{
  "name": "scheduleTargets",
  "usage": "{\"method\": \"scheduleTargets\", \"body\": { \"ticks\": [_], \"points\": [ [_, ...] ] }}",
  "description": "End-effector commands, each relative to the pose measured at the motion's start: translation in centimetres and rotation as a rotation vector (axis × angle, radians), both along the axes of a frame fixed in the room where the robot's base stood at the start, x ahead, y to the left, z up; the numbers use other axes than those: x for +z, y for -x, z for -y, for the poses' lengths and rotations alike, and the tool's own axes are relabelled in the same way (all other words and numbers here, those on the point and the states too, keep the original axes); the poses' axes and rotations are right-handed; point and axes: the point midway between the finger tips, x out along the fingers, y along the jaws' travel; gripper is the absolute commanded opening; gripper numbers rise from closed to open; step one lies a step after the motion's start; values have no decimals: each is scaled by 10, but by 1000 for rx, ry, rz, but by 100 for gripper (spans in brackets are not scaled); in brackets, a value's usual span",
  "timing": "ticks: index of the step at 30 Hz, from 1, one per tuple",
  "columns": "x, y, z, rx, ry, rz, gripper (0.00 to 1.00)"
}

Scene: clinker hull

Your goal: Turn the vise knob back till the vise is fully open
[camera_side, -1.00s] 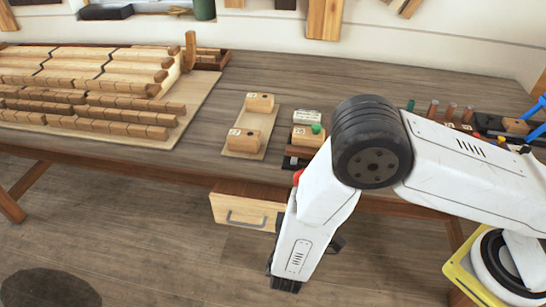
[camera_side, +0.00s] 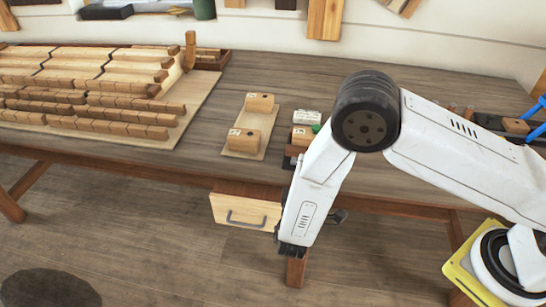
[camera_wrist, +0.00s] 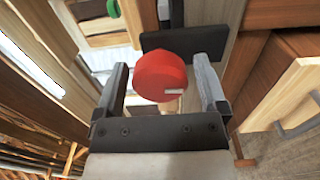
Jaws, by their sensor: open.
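The red vise knob (camera_wrist: 162,77) shows in the wrist view between the two fingers of my gripper (camera_wrist: 160,66). The fingers are apart, one on each side of the knob, with a visible gap on both sides. A pale stub shows below the knob. Behind it stands a dark plate (camera_wrist: 210,42) of the vise. In the side view the vise (camera_side: 291,152) at the table's front edge is partly covered by my arm, and the knob and my fingers are hidden there.
A drawer (camera_side: 245,211) with a grey handle sticks out below the table edge, and it is close on the right in the wrist view (camera_wrist: 292,98). A board with two wooden blocks (camera_side: 243,138) lies left of the vise. A stepped wooden hull model (camera_side: 90,90) fills the left.

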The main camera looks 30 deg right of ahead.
Motion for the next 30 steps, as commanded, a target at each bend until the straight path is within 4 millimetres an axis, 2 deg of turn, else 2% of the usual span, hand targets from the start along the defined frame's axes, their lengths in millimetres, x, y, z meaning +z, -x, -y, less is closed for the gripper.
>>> {"method": "scheduleTargets", "body": {
  "ticks": [5,6,11,12,14,20,30],
  "points": [
    [0,0,0,0,0,0,91],
    [0,0,0,0,0,0,88],
    [0,0,0,0,0,0,37],
    [0,0,0,0,0,0,24],
    [0,0,0,0,0,0,8],
    [0,0,0,0,21,-21,8],
    [0,0,0,0,178,-177,8]
  ]
}}
